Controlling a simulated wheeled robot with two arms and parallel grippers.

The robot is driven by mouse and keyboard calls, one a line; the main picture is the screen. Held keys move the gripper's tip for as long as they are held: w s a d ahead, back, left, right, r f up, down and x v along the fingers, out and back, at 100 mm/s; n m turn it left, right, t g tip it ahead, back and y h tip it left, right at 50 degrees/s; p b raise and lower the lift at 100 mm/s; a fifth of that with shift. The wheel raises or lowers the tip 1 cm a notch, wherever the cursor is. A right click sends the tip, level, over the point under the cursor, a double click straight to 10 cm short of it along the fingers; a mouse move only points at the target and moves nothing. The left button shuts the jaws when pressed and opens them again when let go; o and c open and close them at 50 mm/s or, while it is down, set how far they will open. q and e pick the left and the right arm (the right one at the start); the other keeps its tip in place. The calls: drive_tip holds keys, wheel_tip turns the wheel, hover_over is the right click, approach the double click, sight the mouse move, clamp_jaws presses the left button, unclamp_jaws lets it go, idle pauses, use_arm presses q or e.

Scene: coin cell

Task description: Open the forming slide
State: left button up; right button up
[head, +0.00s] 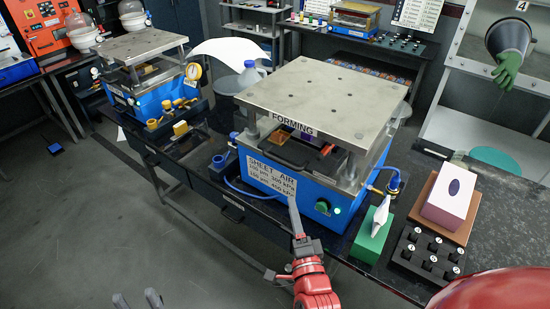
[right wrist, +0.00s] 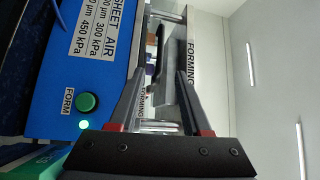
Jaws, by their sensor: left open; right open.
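The forming press stands at the middle of the head view, with a steel top plate (head: 320,98) marked FORMING and a blue base (head: 262,180). Its forming slide (head: 290,152), with a dark front handle, sits in the gap under the plate; how far in it is, I cannot tell exactly. My right gripper (head: 293,203) is open and empty in front of the press, below the slide. In the right wrist view its two fingers (right wrist: 162,72) point toward the gap, apart from the blue base (right wrist: 75,70). My left gripper (head: 138,300) is open at the bottom left edge, far from the press.
A green button (head: 322,206) is on the base front. A green block (head: 372,234) with a white pointed item, a white-pink box (head: 449,195) and a black tray of numbered wells (head: 427,253) stand to the right. Another press (head: 150,85) stands at left.

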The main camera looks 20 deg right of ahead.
drive_tip(key=b, duration=0.5)
approach(281, 162)
drive_tip(key=w+f, duration=0.1)
drive_tip(key=w, duration=0.1)
drive_tip(key=w+p, duration=0.1)
drive_tip(key=w, duration=0.1)
drive_tip(key=w+r+p, duration=0.1)
drive_tip(key=w, duration=0.1)
drive_tip(key=w+d+p, duration=0.1)
drive_tip(key=w, duration=0.2)
drive_tip(key=shift+w+r+p, duration=0.1)
drive_tip(key=shift+r+p, duration=0.25)
drive_tip(key=shift+r, duration=0.05)
drive_tip(key=shift+w+d+f, duration=0.1)
drive_tip(key=shift+w+d, duration=0.05)
drive_tip(key=shift+w, duration=0.55)
clamp_jaws()
